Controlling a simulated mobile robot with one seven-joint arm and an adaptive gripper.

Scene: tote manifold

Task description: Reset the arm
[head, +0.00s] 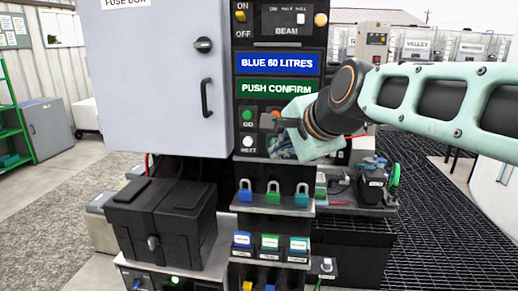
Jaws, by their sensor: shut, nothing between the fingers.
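My arm reaches in from the right edge in the head view, with mint-green links and a black wrist. My gripper (268,122) points left, in front of the control panel (278,48) at the height of its lower buttons. It is shut with nothing held, and it covers part of the panel beside the green GO button (247,115). Whether the fingers touch the panel cannot be told. The panel shows a blue sign (277,64) reading "BLUE 60 LITRES" and a green sign (277,88) reading "PUSH CONFIRM".
A grey fuse box (150,80) with a handle stands left of the panel. Below are a black case (165,220), several padlocks (273,193) on a shelf and coloured blocks (270,243). A cluttered side shelf (345,208) is under my arm. Dark grating (450,230) lies at right.

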